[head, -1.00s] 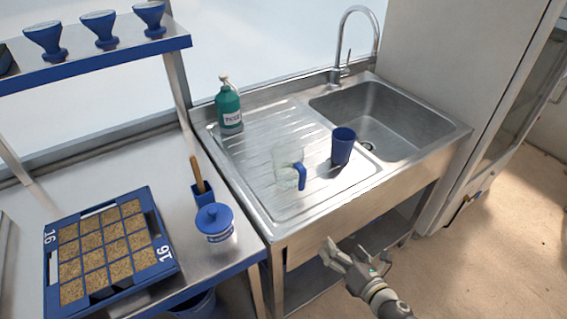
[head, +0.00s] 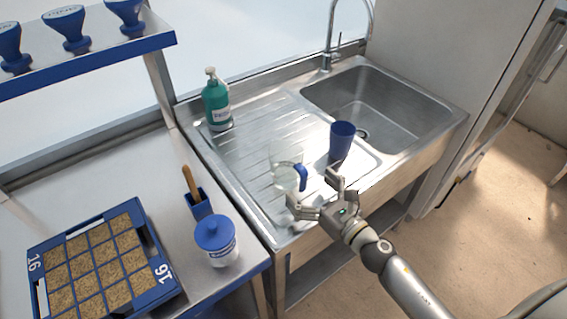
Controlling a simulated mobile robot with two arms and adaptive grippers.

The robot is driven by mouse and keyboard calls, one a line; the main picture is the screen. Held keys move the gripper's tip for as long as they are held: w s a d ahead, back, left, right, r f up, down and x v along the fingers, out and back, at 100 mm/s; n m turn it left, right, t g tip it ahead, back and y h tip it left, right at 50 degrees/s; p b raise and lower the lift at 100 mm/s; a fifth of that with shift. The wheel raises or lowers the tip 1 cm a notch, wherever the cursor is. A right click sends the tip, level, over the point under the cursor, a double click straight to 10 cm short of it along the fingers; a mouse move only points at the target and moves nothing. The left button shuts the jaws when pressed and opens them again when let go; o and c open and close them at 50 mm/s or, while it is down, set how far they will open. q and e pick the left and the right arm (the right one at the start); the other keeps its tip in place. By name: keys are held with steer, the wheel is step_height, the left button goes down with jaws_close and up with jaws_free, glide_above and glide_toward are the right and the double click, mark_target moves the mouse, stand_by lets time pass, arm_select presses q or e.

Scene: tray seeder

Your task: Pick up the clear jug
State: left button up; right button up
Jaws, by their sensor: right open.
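The clear jug (head: 284,168) stands upright on the ribbed drainboard of the steel sink. It is see-through, with a blue handle (head: 301,177) on its right side. My right gripper (head: 312,191) is open and empty at the sink's front edge, just in front of the jug and its handle. Its fingers point toward the jug, one on the left and one on the right. From this view I cannot tell whether a finger touches the jug. My left gripper is not in view.
A blue cup (head: 341,141) stands right of the jug, near the basin (head: 375,105). A green pump bottle (head: 216,104) stands at the drainboard's back left. On the left bench are a blue-lidded tub (head: 217,241), a blue holder (head: 199,205) and a seed tray (head: 165,290).

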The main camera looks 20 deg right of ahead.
mark_target(276, 153)
steer(key=x, duration=0.3)
steer(key=shift+w+a+r+p, duration=0.1)
steer(key=shift+w+r+p, duration=0.05)
steer(key=shift+p, duration=0.25)
steer(key=shift+w+a+r, duration=0.1)
steer(key=shift+w+a, duration=0.05)
steer(key=shift+w, duration=0.2)
steer(key=p+x, duration=0.1)
steer(key=x, duration=0.3)
steer(key=shift+w+a+p, duration=0.15)
steer(key=shift+w+p, duration=0.05)
steer(key=shift+p, duration=0.2)
steer(key=shift+c, duration=0.7)
steer(key=c, duration=1)
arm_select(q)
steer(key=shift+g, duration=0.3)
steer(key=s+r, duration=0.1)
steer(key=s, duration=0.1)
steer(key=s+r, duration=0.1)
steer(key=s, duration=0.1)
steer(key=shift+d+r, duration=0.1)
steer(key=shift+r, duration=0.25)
arm_select(e)
steer(key=shift+c, duration=0.5)
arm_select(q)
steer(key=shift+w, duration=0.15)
arm_select(e)
steer(key=shift+r, duration=0.15)
